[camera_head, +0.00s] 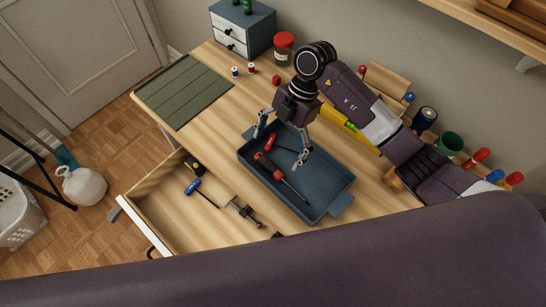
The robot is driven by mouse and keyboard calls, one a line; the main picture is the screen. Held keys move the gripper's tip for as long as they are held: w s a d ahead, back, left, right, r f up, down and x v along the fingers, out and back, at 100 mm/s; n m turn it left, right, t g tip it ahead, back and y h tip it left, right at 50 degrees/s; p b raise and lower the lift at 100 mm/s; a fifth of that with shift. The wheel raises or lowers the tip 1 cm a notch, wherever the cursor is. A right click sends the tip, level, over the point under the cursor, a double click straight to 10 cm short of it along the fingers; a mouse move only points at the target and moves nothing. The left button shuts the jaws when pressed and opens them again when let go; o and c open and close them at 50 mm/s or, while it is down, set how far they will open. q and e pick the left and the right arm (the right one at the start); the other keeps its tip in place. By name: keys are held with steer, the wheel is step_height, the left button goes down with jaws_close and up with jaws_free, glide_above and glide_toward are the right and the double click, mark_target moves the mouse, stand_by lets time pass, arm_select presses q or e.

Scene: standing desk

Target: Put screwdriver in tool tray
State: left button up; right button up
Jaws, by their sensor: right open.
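The dark blue tool tray (322,180) lies on the wooden desk, below the middle of the view. A red and black screwdriver (279,176) lies inside it, its thin shaft pointing toward the near right. Another red-handled tool (271,142) lies in the tray's far left part; its kind is hard to tell. My right gripper (279,150) hangs over the tray, fingers spread wide, with nothing visible between them. A blue-handled tool (193,186) with a thin dark shaft lies in the open drawer. My left gripper is out of view.
The open drawer (165,213) also holds a clamp-like metal tool (243,210) and a small yellow and black item (194,165). A green mat (184,92), small drawer cabinet (243,30) and red-lidded jar (283,48) stand left and back. A yellow level (350,127) lies behind the tray.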

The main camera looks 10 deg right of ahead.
steer(key=v, duration=0.7)
steer(key=shift+r+b, duration=0.25)
steer(key=shift+b, duration=0.1)
